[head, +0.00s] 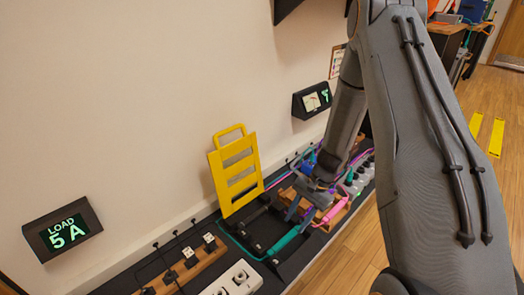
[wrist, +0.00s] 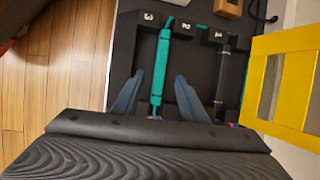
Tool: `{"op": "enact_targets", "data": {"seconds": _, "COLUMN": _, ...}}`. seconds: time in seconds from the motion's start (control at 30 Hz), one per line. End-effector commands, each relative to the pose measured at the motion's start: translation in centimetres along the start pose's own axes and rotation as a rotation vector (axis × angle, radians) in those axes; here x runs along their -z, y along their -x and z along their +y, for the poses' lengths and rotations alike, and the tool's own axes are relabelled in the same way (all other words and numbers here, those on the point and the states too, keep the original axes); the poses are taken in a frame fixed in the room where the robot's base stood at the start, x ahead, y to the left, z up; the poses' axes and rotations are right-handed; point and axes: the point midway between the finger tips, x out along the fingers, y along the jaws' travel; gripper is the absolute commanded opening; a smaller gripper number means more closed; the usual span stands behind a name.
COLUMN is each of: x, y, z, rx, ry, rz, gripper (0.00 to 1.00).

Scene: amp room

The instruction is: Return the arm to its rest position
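My gripper (head: 306,212) is over the bench along the wall, low above a rack of coloured rods, with my arm reaching down from the top right. In the wrist view its two blue-grey fingers (wrist: 157,98) are spread apart with a gap on each side of a teal rod (wrist: 160,75). The gripper is open and holds nothing. The teal rod lies in a black numbered holder (wrist: 200,34), and it also shows in the head view (head: 285,241). A dark rod (wrist: 222,72) lies to its right in the wrist view.
A yellow slatted panel (head: 236,170) stands upright against the wall, close to the rack. A pink rod (head: 331,212) and cables lie near my gripper. A white socket strip (head: 236,279) and a "LOAD 5 A" display (head: 63,231) are at left. Wooden floor (head: 340,262) is clear.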

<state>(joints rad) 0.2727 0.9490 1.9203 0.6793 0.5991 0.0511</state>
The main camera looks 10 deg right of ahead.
Motion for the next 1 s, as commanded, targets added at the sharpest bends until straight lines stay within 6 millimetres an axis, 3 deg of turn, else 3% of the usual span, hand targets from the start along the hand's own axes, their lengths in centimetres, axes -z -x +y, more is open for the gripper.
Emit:
{"op": "enact_targets", "data": {"seconds": 0.13, "x": -1.1, "y": 0.8, "z": -0.9, "rx": -0.005, "ry": 0.034, "rz": 0.004, "gripper": 0.39}}
{"op": "enact_targets", "data": {"seconds": 0.27, "x": -4.3, "y": 2.8, "z": -3.0, "rx": -0.023, "ry": 0.132, "rz": 0.015, "gripper": 0.39}}
{"op": "enact_targets", "data": {"seconds": 0.4, "x": -9.4, "y": 5.6, "z": -5.5, "rx": -0.051, "ry": 0.280, "rz": 0.028, "gripper": 0.39}}
{"op": "enact_targets", "data": {"seconds": 0.6, "x": -17.2, "y": 9.0, "z": -7.6, "rx": -0.090, "ry": 0.491, "rz": 0.047, "gripper": 0.39}}
{"op": "enact_targets", "data": {"seconds": 0.8, "x": -24.9, "y": 12.0, "z": -7.9, "rx": -0.125, "ry": 0.700, "rz": 0.066, "gripper": 0.39}}
{"op": "enact_targets", "data": {"seconds": 1.0, "x": -32.1, "y": 14.4, "z": -6.6, "rx": -0.158, "ry": 0.907, "rz": 0.086, "gripper": 0.39}}
